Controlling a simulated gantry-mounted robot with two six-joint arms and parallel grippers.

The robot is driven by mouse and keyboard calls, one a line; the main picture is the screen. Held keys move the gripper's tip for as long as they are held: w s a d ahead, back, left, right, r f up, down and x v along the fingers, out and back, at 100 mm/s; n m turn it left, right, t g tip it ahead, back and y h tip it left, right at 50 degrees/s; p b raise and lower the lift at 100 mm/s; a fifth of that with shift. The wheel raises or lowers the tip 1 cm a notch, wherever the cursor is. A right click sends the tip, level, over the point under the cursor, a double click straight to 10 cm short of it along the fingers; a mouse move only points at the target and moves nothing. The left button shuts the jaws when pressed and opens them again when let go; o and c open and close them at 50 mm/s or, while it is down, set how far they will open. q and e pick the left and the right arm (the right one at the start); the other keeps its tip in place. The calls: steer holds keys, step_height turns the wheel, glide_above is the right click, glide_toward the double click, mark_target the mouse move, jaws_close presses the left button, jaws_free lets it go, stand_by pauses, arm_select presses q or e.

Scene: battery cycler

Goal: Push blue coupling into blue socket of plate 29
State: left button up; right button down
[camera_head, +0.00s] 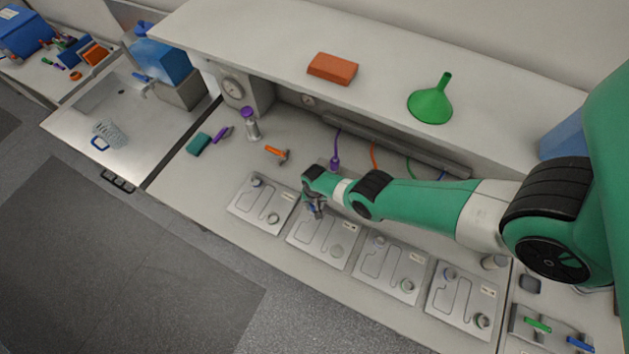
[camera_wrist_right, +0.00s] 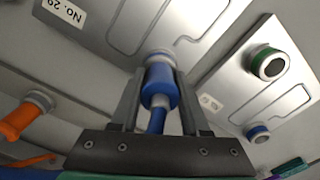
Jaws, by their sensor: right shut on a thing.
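In the right wrist view, my right gripper (camera_wrist_right: 160,105) is shut on the blue coupling (camera_wrist_right: 160,88), with a blue hose behind it. The coupling's front end is at the blue-ringed socket (camera_wrist_right: 159,53) on plate 29 (camera_wrist_right: 100,50). They appear in line and touching; I cannot tell how deep the coupling sits. The label "No. 29" shows on the plate. In the head view, my right gripper (camera_head: 315,207) is over the upper left corner of plate 29 (camera_head: 318,250), second from left, and hides the socket there. My left gripper is not in view.
A neighbouring plate (camera_wrist_right: 235,85) has a green-ringed socket (camera_wrist_right: 268,62) and a blue-ringed one (camera_wrist_right: 257,132). An orange coupling (camera_wrist_right: 18,122) is at a grey holder.

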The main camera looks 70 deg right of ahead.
steer(key=shift+c, duration=1.6)
jaws_free()
steer(key=shift+o, duration=0.3)
steer(key=shift+o, duration=1.3)
